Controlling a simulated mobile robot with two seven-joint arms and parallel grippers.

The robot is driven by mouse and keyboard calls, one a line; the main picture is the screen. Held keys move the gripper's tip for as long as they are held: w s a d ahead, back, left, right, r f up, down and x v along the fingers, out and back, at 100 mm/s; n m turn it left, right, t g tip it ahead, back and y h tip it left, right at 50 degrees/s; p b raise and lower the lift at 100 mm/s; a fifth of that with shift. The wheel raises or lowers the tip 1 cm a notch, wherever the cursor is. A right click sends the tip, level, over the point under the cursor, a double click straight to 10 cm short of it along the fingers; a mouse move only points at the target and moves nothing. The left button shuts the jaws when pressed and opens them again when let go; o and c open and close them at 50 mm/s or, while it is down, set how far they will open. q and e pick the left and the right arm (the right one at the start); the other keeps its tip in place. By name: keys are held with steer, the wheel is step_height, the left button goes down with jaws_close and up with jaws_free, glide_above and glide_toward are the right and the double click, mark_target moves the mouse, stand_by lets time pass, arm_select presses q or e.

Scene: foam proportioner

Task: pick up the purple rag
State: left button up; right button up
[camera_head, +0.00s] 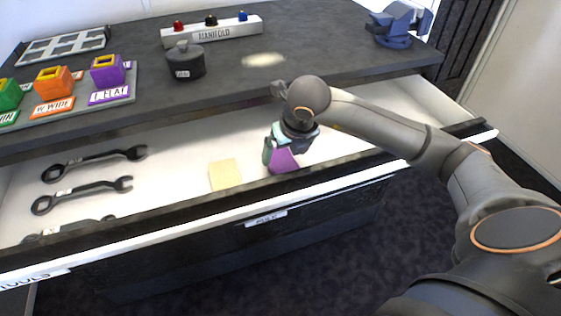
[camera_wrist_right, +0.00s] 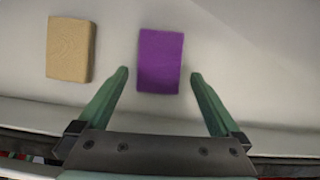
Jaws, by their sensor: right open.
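The purple rag (camera_head: 283,161) lies flat on the white floor of the open drawer, partly hidden by my right gripper in the head view. In the right wrist view the purple rag (camera_wrist_right: 160,60) is a small rectangle just ahead of and between the fingertips. My right gripper (camera_head: 277,152) is over the drawer, pointing down at the rag. Its green fingers (camera_wrist_right: 160,74) are spread apart in the wrist view, with nothing held between them. My left gripper is not in view.
A tan sponge-like block (camera_head: 225,174) lies left of the rag, also in the wrist view (camera_wrist_right: 70,50). Several dark wrenches (camera_head: 95,158) lie in the drawer's left part. The drawer's front edge (camera_head: 330,173) runs close by. A dark pot (camera_head: 186,62) and manifold (camera_head: 212,32) stand on the bench above.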

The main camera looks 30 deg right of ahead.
mark_target(281, 159)
steer(key=shift+w+x, duration=0.25)
steer(key=shift+x, duration=1.7)
steer(key=shift+r, duration=0.1)
steer(key=shift+f+b, duration=0.2)
steer(key=shift+b, duration=0.25)
steer(key=c, duration=1.1)
steer(key=shift+c, duration=0.2)
